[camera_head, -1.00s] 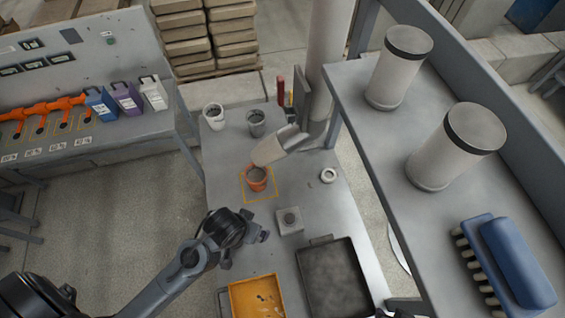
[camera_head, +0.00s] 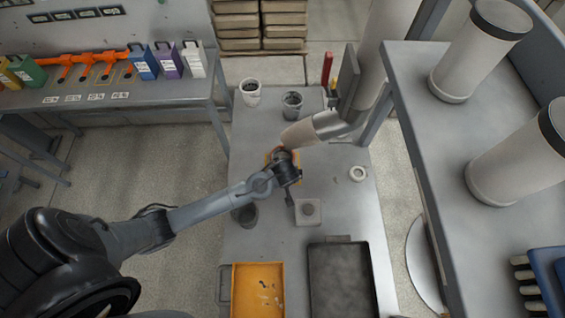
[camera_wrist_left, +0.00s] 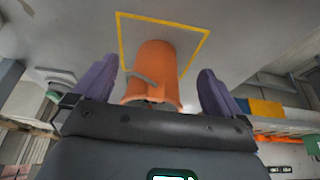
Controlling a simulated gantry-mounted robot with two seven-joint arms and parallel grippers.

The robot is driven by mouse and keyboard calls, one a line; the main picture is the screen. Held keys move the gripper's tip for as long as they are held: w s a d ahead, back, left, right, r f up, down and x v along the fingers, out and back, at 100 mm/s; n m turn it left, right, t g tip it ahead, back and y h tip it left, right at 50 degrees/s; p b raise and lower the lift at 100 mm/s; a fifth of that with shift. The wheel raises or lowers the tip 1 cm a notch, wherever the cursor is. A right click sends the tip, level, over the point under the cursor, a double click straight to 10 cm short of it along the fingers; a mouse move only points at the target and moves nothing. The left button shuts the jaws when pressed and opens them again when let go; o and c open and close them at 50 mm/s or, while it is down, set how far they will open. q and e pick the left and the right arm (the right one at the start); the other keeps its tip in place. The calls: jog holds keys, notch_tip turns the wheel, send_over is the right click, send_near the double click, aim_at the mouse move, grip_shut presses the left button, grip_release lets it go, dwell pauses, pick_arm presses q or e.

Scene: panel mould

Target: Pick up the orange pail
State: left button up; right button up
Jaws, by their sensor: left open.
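The orange pail (camera_wrist_left: 152,72) stands inside a yellow outlined square on the grey table in the left wrist view. In the head view it is almost wholly hidden behind my left gripper (camera_head: 286,168); only a sliver of orange shows. My left gripper is open. Its two purple fingers (camera_wrist_left: 158,80) are on either side of the pail in the wrist view, with a visible gap on each side. Whether the fingers reach far enough around the pail is hard to tell. My right gripper is not in view.
A beige spout (camera_head: 300,134) hangs close beside the pail. Two pails, white (camera_head: 250,92) and grey (camera_head: 292,104), stand farther back. A small grey block (camera_head: 307,211), a white ring (camera_head: 357,174), a yellow tray (camera_head: 236,290) and a dark tray (camera_head: 313,290) are nearby.

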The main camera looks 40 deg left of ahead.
aim_at(282, 157)
pick_arm(q)
jog(key=w+a, duration=0.1)
jog(key=w, duration=0.1)
jog(key=w+a+f, duration=0.1)
jog(key=w+a, duration=0.1)
jog(key=w+a+p, duration=0.1)
jog(key=a, duration=0.1)
jog(key=shift+w+a+f, duration=0.15)
jog(key=shift+w+f, duration=0.2)
jog(key=shift+w, duration=0.05)
jog(key=shift+w+a+f, duration=0.1)
jog(key=shift+f, duration=0.45)
jog(key=c, duration=1)
jog(key=shift+c, duration=0.3)
jog(key=shift+r, duration=0.2)
